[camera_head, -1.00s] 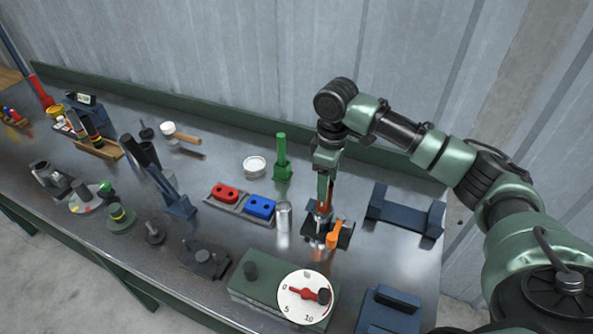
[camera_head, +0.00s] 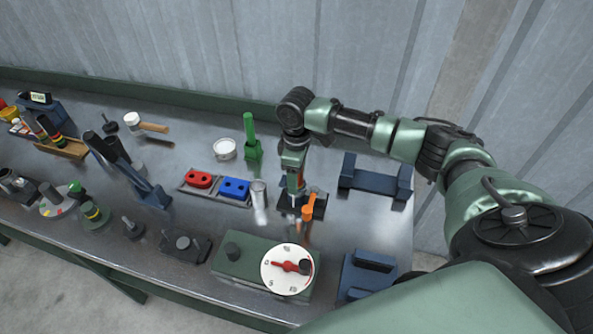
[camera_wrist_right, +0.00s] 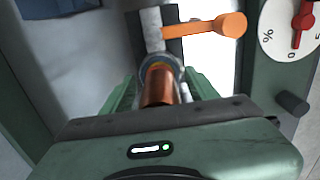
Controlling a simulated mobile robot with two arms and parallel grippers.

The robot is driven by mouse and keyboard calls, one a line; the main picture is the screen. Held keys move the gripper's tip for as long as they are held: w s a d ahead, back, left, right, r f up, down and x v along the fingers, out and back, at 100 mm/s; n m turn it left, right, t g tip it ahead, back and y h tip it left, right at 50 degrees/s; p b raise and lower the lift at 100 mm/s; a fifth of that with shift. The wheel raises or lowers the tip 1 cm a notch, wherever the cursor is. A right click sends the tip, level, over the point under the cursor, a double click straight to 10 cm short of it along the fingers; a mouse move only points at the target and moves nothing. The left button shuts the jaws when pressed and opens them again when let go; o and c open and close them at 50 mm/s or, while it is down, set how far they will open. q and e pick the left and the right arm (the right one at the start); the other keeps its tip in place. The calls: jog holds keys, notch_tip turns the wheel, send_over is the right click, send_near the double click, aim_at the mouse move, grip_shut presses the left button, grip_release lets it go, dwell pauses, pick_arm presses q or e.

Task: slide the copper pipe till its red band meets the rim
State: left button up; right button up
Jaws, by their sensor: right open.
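The copper pipe (camera_wrist_right: 158,86) shows in the right wrist view, between the green fingers of my right gripper (camera_wrist_right: 160,88). Its far end meets a round collar (camera_wrist_right: 158,63) with a grey-blue rim and a yellowish ring. I cannot make out a red band there. An orange lever (camera_wrist_right: 215,27) sticks out beside the collar; it also shows in the head view (camera_head: 308,210). In the head view my right gripper (camera_head: 295,192) points down over the dark clamp stand and mostly hides the pipe. It is open around the pipe. My left gripper is out of view.
A metal cylinder (camera_head: 259,194) and a tray with red (camera_head: 199,179) and blue (camera_head: 235,188) blocks stand close left. A dark blue cradle (camera_head: 374,182) lies right. A green box with a dial (camera_head: 287,268) sits in front. A green upright post (camera_head: 250,138) stands behind.

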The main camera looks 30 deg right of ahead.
grip_shut()
jog(key=shift+f, duration=0.3)
dwell(0.3)
grip_release()
jog(key=shift+s, duration=0.1)
jog(key=shift+f, duration=0.1)
jog(key=shift+s+a+f, duration=0.1)
jog(key=r, duration=0.2)
jog(key=r+b, duration=0.1)
jog(key=r, duration=0.2)
jog(key=r+b, duration=0.1)
jog(key=r, duration=0.1)
jog(key=shift+w+r, duration=0.15)
jog(key=shift+w, duration=0.1)
jog(key=shift+d+r, duration=0.2)
jog(key=shift+r, duration=0.4)
